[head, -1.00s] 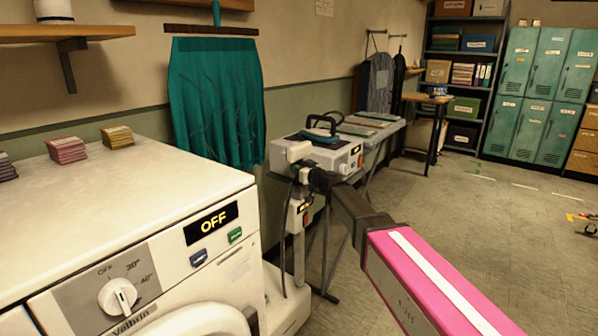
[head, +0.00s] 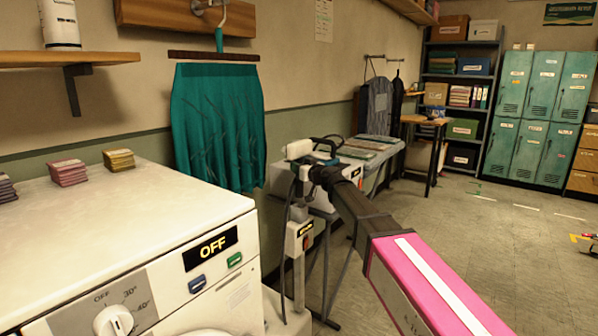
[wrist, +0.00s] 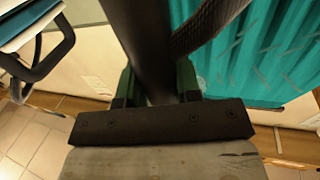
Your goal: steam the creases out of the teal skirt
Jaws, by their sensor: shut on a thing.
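The teal skirt (head: 215,125) hangs from a dark hanger bar on the wall, with dark crease lines over its cloth. It also fills the upper right of the wrist view (wrist: 270,50). My gripper (head: 308,174) is to the right of the skirt's lower edge, apart from it in the head view. It is shut on a dark handle (wrist: 145,40), seen between its green fingers in the wrist view (wrist: 156,86). A white head (head: 298,149), seemingly the steamer's, shows at the gripper. A dark hose (head: 284,225) hangs below.
A white washer (head: 120,235) reading OFF stands at the front left. A post with a lit switch box (head: 299,236) stands beside it. An ironing board (head: 370,148) is behind my arm. Open floor (head: 480,260) lies at the right.

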